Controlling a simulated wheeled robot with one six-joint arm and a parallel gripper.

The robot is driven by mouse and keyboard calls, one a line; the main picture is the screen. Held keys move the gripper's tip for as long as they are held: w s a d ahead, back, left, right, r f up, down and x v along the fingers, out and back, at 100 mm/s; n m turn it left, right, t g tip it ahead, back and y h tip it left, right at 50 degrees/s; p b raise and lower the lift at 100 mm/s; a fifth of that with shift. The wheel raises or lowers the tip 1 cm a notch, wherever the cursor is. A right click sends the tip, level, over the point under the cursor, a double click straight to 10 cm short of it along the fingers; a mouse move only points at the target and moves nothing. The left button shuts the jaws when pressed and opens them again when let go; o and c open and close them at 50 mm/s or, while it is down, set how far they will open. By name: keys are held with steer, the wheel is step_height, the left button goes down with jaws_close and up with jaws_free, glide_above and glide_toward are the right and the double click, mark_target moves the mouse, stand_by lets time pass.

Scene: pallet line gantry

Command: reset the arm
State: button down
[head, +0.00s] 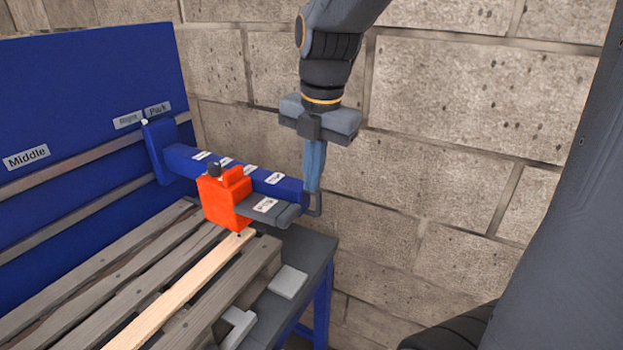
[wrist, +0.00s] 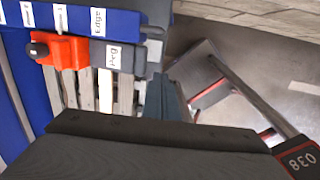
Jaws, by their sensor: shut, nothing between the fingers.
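My gripper (head: 314,185) hangs down at the right end of the blue gantry beam (head: 262,180), its fingers together and empty. In the wrist view the shut fingers (wrist: 163,95) point away beside the beam's end. I cannot tell whether they touch the beam. An orange carriage (head: 226,203) with a dark knob sits on the beam. It also shows in the wrist view (wrist: 66,50). A dark grey block (head: 270,209) with a white label sticks out from the carriage towards my gripper; its label reads "Peg" in the wrist view (wrist: 113,57).
A slatted wooden pallet (head: 170,290) lies below the beam on a blue-legged bench (head: 322,300). A blue panel (head: 90,90) labelled "Middle" and "Park" stands at the left. A block wall (head: 470,100) is behind. A dark red-edged object (wrist: 200,75) stands lower right of the beam.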

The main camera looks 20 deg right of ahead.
steer(key=s+f+m+b, duration=0.1)
steer(key=s+f+m, duration=0.1)
steer(key=f+m, duration=0.6)
steer(key=s+f+m+b, duration=0.2)
steer(key=f+m, duration=0.7)
steer(key=m, duration=0.9)
steer(key=shift+s+h, duration=0.3)
steer(key=shift+s, duration=0.4)
